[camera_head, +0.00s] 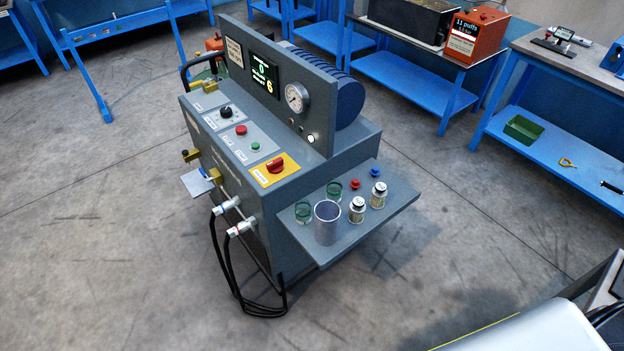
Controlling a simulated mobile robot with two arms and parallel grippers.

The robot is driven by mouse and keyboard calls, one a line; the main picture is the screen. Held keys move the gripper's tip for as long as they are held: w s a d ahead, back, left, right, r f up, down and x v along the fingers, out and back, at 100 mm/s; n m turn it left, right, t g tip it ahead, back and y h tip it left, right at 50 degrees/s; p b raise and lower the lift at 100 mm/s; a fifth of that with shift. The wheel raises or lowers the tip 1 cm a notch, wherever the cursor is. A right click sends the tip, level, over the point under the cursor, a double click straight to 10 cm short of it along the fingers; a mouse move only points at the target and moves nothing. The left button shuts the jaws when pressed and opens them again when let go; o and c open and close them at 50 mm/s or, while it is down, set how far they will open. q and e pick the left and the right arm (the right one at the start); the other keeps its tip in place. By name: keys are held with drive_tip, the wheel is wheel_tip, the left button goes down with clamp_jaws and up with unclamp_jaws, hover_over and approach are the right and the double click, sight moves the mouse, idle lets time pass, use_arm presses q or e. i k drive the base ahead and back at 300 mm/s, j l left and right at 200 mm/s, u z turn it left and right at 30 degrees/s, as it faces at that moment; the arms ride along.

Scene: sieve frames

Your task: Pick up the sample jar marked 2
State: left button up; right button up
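Two small pale jars with metal lids stand upright on the grey side shelf (388,221) of a machine. One jar (357,211) is nearer and to the left; the other jar (378,197) is farther right. Their markings are too small to read, so I cannot tell which is marked 2. Two green-rimmed round containers, one in front (303,213) and one behind (333,191), stand to the left of the jars. A larger open grey cylinder (327,223) stands beside the nearer jar. Neither of my grippers is in view.
The grey machine (250,195) has a gauge (297,97), a display and knobs. A red knob (355,184) and a blue knob (375,172) sit behind the jars. Black hoses (240,275) hang at its front. Blue benches (560,150) line the back; floor around the machine is clear.

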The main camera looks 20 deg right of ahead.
sight(334, 189)
drive_tip(key=i+l+u, duration=0.3)
drive_tip(key=i+l, duration=0.2)
drive_tip(key=l, duration=0.2)
drive_tip(key=i+l+u, duration=0.15)
drive_tip(key=l, duration=0.25)
drive_tip(key=i+l+u, duration=0.1)
drive_tip(key=l, duration=0.65)
drive_tip(key=l+u, duration=0.1)
drive_tip(key=l, duration=0.65)
drive_tip(key=i, duration=0.05)
